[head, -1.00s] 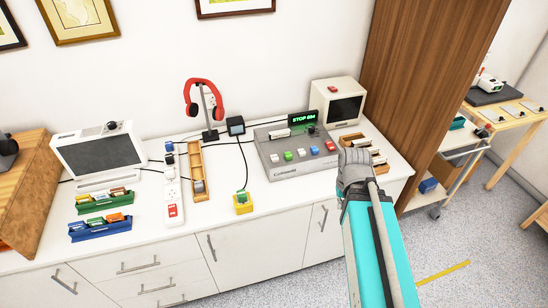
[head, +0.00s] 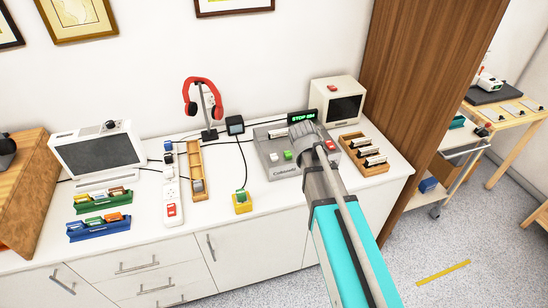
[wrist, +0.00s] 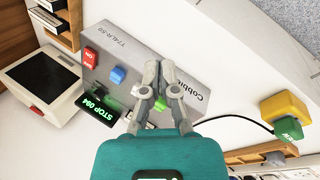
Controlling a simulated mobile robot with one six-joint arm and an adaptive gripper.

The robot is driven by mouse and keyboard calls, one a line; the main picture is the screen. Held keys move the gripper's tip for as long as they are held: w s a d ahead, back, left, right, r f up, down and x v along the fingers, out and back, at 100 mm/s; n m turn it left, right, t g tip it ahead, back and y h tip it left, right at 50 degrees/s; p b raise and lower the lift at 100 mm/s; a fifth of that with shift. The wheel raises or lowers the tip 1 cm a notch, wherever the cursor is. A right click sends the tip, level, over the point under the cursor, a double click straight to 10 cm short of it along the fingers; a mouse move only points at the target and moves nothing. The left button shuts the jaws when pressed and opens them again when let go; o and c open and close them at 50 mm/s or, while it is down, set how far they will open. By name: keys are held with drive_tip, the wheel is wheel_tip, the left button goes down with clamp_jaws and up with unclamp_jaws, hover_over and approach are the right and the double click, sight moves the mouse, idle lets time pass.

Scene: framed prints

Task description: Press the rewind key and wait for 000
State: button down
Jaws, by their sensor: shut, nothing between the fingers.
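A grey tape deck (head: 275,171) with coloured keys stands on the white counter; it also shows in the wrist view (wrist: 122,45). The wrist view shows a red key (wrist: 89,57), a blue key (wrist: 117,75) and part of a green key (wrist: 160,105) between my fingers. My gripper (wrist: 160,68) is shut and empty over the key row. It hides some keys; I cannot tell whether it touches one.
A small monitor (head: 337,101) and a wooden rack of tapes (head: 348,147) stand right of the deck. A yellow box with a green button (head: 242,202) and a wooden tray (head: 201,190) are on the left. A wooden panel (head: 425,90) rises at the right.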

drive_tip(key=w+a+r+n+t+h, duration=0.1)
drive_tip(key=w+a+n+t, duration=0.1)
drive_tip(key=w+a+n, duration=0.4)
wheel_tip(320, 180, up, 2)
drive_tip(key=n+t, duration=0.3)
drive_tip(key=n, duration=0.2)
hover_over(275, 155)
drive_tip(key=shift+s+a+r+h+b, duration=0.15)
drive_tip(key=shift+s+a+h+b, duration=0.2)
drive_tip(key=shift+s+a+h, duration=0.1)
drive_tip(key=shift+d+m, duration=0.1)
drive_tip(key=shift+m, duration=0.2)
wheel_tip(275, 155, down, 9)
drive_tip(key=b, duration=0.8)
drive_tip(key=shift+r+b, duration=0.1)
drive_tip(key=shift+b, duration=0.3)
drive_tip(key=shift+f+b, duration=1.25)
idle(1.6)
drive_tip(key=shift+r, duration=0.15)
drive_tip(key=shift+r+p, duration=1.15)
drive_tip(key=shift+p, duration=0.15)
